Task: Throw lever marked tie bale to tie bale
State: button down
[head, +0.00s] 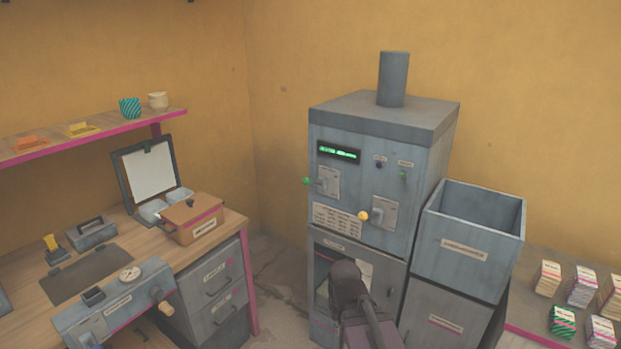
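A grey press cabinet (370,150) stands against the yellow wall, with a lit green display (339,153) near its top. A lever with a green knob (307,181) sticks out at the left of its front. A second lever with a yellow knob (363,215) is at the lower right of the panel. The label text is too small to read, so I cannot tell which lever is marked tie bale. My gripper (347,283) seems to be the dark shape low before the cabinet's lower door, below and apart from both levers. Its fingers cannot be made out.
An open grey bin (468,262) stands right of the press, beside a shelf of banded paper stacks (562,321). The space before the upper panel is clear.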

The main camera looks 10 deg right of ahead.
aim_at(305, 181)
jog(key=u, duration=0.05)
jog(key=k, duration=1.3)
jog(key=z, duration=0.6)
jog(key=i, duration=1.35)
jog(key=u, duration=0.4)
jog(key=i, duration=0.65)
jog(key=u, duration=0.5)
